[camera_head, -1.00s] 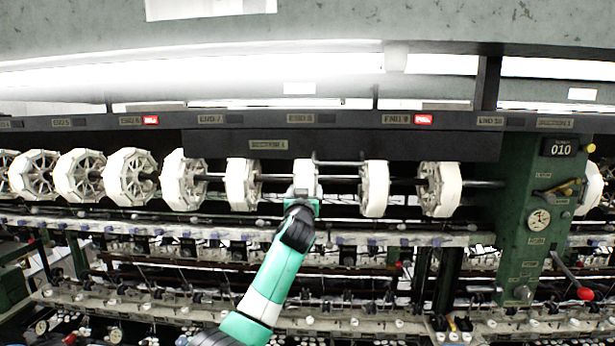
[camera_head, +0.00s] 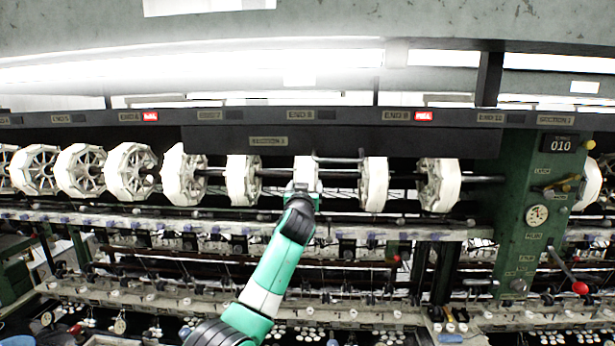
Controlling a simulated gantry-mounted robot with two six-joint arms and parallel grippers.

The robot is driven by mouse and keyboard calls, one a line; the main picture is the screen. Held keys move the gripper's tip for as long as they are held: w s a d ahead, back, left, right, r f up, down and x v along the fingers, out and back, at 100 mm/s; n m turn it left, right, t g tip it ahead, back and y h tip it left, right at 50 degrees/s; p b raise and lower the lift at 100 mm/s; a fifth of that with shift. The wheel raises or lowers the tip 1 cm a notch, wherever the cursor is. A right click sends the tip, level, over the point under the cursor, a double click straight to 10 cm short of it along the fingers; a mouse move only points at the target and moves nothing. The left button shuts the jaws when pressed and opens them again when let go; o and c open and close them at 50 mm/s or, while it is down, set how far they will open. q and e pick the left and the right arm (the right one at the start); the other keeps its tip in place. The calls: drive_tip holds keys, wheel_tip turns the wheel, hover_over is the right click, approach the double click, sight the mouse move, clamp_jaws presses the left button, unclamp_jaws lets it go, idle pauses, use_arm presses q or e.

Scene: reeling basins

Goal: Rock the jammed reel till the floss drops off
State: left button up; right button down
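A row of white reels sits on a dark horizontal shaft under the label rail. The reel below the END 8 label (camera_head: 305,171) is narrow and seen nearly edge-on. My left gripper (camera_head: 303,188) is at the lower front of this reel, and its fingers overlap the reel's lower rim. I cannot tell whether they touch it or are open or shut. The gripper hides the reel's bottom. No floss can be made out on the reel at this size. My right gripper is not in view.
Neighbouring reels stand close on the left (camera_head: 242,181) and right (camera_head: 374,184). Red lamps are lit by END 6 (camera_head: 150,116) and END 9 (camera_head: 424,116). A green end post (camera_head: 540,230) with a red-knobbed lever (camera_head: 580,288) stands at right. Thread rails and basins lie below.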

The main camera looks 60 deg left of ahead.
use_arm(q)
drive_tip(key=o, duration=1.3)
drive_tip(key=shift+o, duration=0.2)
